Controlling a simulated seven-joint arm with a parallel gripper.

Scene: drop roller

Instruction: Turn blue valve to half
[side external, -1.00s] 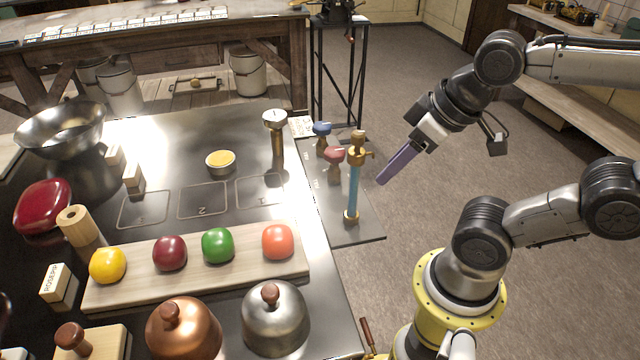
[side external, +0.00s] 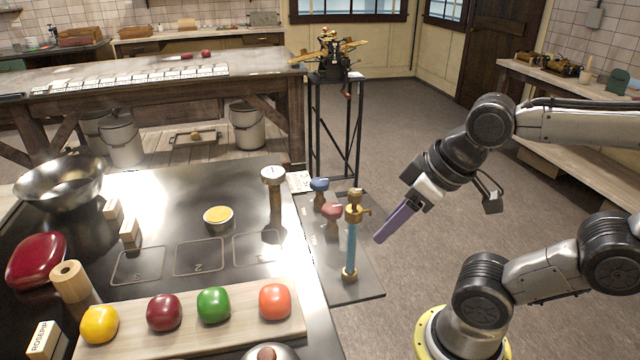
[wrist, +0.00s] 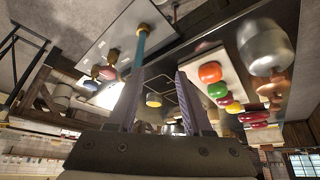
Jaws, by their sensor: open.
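The blue valve (side external: 319,185) is a small blue-topped knob on a brass stem, standing on a grey plate (side external: 358,290) at the right edge of the metal worktop. A red valve (side external: 331,211) stands just in front of it. My gripper (side external: 379,238), with purple fingers, is in the air to the right of both valves and of the blue tube, touching nothing. In the wrist view my gripper (wrist: 158,75) has its two fingers apart with nothing held. There the blue valve (wrist: 91,85) shows small, left of the fingers, beyond the red valve (wrist: 108,73).
A blue tube with brass fittings (side external: 351,245) stands between the valves and my gripper. A gauge on a post (side external: 273,178) is left of the valves. A wooden board (side external: 250,320) with several colored round objects lies at the front.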

